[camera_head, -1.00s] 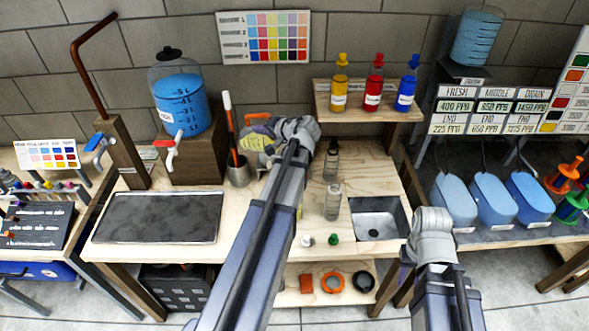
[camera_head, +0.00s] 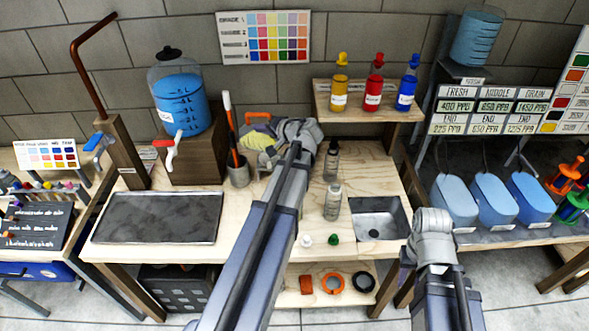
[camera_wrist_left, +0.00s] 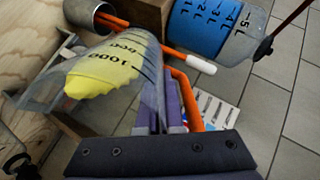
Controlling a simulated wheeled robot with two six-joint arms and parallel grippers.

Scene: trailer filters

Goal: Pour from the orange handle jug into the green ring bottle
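The orange handle jug (camera_head: 262,142) is a clear jug with yellow liquid and an orange handle, raised above the back of the bench and partly hidden by my left arm. In the left wrist view the jug (camera_wrist_left: 135,62) lies slanted across the picture, its yellow liquid toward the left. My left gripper (camera_wrist_left: 160,120) is shut on the jug beside its orange handle. Two clear bottles stand upright on the bench, a rear one (camera_head: 331,161) and a front one (camera_head: 333,203); I cannot make out a green ring on either. My right arm is at lower right, its gripper unseen.
A white cap (camera_head: 306,240) and a green cap (camera_head: 334,239) lie in front of the bottles. A sink (camera_head: 379,219) is on the right, a dark tray (camera_head: 158,218) on the left. A cup with rods (camera_head: 239,174) and a blue dispenser (camera_head: 180,103) stand behind.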

